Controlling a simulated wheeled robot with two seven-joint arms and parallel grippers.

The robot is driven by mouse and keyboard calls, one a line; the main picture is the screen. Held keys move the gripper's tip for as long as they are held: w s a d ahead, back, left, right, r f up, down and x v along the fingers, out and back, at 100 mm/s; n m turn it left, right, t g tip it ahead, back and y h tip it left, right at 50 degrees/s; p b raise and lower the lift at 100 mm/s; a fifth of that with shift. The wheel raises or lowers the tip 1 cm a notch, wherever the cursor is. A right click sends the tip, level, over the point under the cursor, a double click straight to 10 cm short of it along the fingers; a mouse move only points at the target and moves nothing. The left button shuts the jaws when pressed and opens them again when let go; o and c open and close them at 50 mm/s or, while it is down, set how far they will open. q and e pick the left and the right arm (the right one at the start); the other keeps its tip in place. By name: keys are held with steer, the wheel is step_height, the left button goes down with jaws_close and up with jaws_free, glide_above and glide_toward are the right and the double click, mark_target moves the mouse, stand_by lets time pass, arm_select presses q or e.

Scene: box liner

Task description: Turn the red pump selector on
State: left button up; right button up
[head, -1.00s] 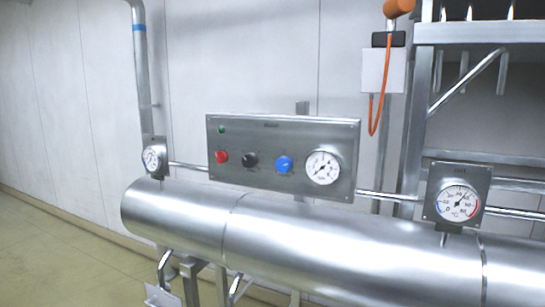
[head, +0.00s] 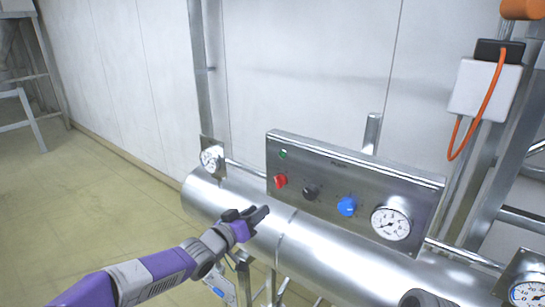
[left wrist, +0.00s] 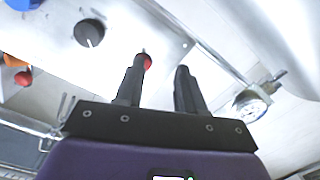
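The red selector knob (head: 281,181) sits at the left of the steel control panel (head: 330,215), below a small green indicator (head: 283,154). Its pointer position is too small to read. My left gripper (head: 258,214) is below and left of the knob, in front of the steel cylinder. In the left wrist view its two dark fingers (left wrist: 158,80) are apart with nothing between them. The red knob (left wrist: 147,61) shows there at the tip of the left finger, partly hidden by it. I cannot tell whether they touch. My right gripper is not seen.
A black knob (head: 311,192), a blue knob (head: 347,206) and a round gauge (head: 391,223) share the panel. A large steel cylinder (head: 340,258) runs below it. A small gauge (head: 211,159) stands left of the panel. Open floor (head: 90,200) lies to the left.

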arm_select(q)
glide_toward(276, 181)
steer(key=shift+m+t+h, duration=0.3)
steer(key=shift+h, duration=0.1)
steer(key=x, duration=0.2)
steer(key=p+x, duration=0.1)
steer(key=x, duration=0.2)
steer(key=p+x, duration=0.1)
steer(key=x, duration=0.2)
steer(key=shift+w+f, duration=0.15)
steer(key=shift+f, duration=0.2)
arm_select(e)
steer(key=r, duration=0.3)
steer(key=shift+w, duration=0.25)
arm_select(q)
jaws_close()
